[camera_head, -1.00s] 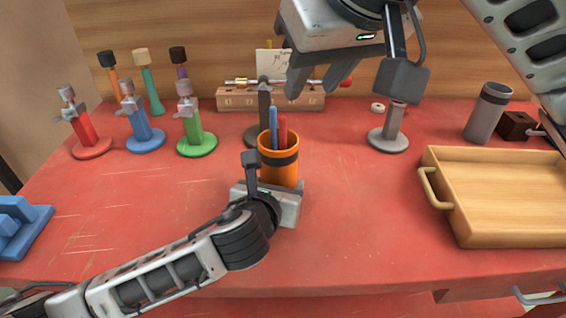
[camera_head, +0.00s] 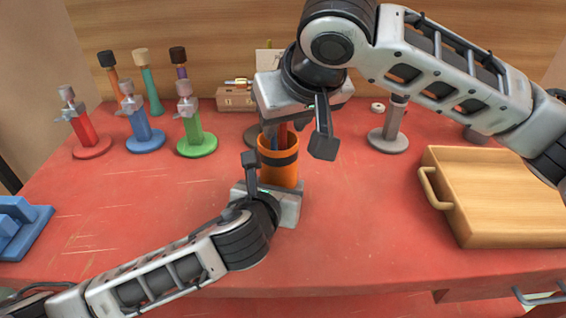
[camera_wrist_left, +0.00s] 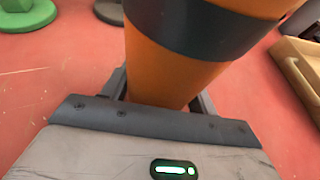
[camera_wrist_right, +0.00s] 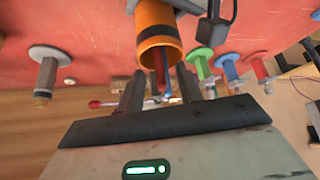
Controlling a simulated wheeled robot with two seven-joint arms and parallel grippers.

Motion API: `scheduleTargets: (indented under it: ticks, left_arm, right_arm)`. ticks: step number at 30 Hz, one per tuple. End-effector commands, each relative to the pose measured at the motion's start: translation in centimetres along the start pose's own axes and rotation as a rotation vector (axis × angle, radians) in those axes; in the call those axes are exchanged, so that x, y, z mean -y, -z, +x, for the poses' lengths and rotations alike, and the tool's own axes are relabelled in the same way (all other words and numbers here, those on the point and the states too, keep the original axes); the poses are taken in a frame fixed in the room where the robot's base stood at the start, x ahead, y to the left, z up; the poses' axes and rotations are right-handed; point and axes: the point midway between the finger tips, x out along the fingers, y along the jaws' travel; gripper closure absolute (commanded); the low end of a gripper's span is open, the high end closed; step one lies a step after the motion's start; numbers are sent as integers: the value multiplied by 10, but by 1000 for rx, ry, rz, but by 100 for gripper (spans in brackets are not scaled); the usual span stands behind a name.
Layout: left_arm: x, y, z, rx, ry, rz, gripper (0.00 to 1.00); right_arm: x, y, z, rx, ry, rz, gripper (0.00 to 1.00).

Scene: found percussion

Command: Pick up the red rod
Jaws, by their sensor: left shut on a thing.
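The red rod (camera_head: 283,138) stands in an orange cup (camera_head: 278,172) with a dark band. Its upper end is hidden behind my right gripper. A blue rod (camera_wrist_right: 168,86) stands beside it in the cup. My left gripper (camera_head: 276,190) is shut on the lower part of the cup, which fills the left wrist view (camera_wrist_left: 185,60). My right gripper (camera_head: 286,128) is just above the cup, pointing down. In the right wrist view its fingers are apart, with the red rod (camera_wrist_right: 158,66) showing between them and not visibly gripped.
Red, blue and green stands (camera_head: 195,140) with clamps are at the back left. A grey stand (camera_head: 390,135) is right of the cup. A wooden tray (camera_head: 437,200) lies at the right and a blue block (camera_head: 20,228) at the left edge. The tabletop around the cup is clear.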

Motion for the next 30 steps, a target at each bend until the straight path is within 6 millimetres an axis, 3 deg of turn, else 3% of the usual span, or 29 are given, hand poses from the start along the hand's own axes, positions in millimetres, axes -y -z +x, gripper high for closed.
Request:
scheduleTargets:
  ticks: [6,10,11,23,30]
  left_arm:
    - [0,1,0,-1,0,1,69]
    - [0,1,0,-1,0,1,69]
    - [0,1,0,-1,0,1,69]
    - [0,1,0,-1,0,1,69]
    - [0,1,0,-1,0,1,69]
  right_arm:
    - [0,0,1,0,1,-1,65]
    - [0,0,1,0,1,-1,98]
    - [0,0,1,-1,1,-1,100]
    - [0,4,-4,-3,0,0,100]
    - [1,29,-44,-7,2,0,100]
